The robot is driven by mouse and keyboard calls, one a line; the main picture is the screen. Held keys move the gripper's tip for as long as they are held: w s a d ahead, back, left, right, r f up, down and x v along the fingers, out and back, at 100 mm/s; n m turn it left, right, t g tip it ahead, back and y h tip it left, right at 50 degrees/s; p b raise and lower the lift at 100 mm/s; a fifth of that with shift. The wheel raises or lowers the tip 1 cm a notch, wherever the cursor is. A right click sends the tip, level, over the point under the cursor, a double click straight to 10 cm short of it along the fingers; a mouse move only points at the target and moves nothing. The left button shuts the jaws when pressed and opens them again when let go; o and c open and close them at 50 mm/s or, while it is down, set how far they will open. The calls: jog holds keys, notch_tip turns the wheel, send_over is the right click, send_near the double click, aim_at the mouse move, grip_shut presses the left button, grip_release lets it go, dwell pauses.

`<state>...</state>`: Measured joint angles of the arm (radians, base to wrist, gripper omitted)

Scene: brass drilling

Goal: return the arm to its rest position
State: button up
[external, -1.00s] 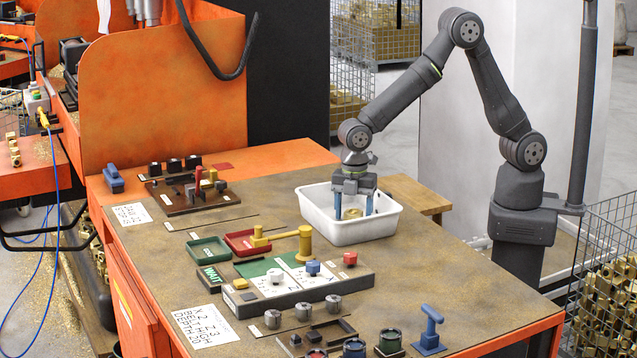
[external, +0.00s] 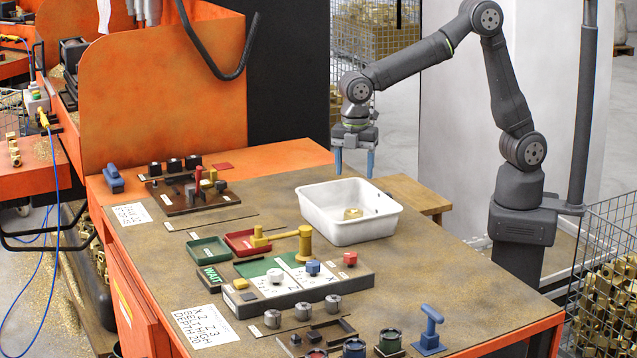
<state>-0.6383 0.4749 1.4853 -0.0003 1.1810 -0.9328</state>
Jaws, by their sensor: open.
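My gripper (external: 355,163) hangs above the back of the white bin (external: 345,237), with its two blue fingers pointing down. The fingers are apart and nothing is between them. A brass piece (external: 353,213) lies inside the white bin, below and clear of my gripper. My arm is bent at a high elbow, with its base at the right side of the table.
The table (external: 440,270) carries a control panel (external: 300,292) with knobs, a red tray (external: 243,242), a green tray (external: 209,250) and a brown fixture (external: 187,192). An orange machine guard (external: 160,95) stands at the back left. A wire cage with brass parts (external: 605,280) is at the right.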

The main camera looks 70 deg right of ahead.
aim_at(354, 212)
jog(key=shift+f, duration=0.1)
notch_tip(354, 212, down, 13)
jog(key=shift+r, duration=2.4)
jog(key=shift+f, duration=0.1)
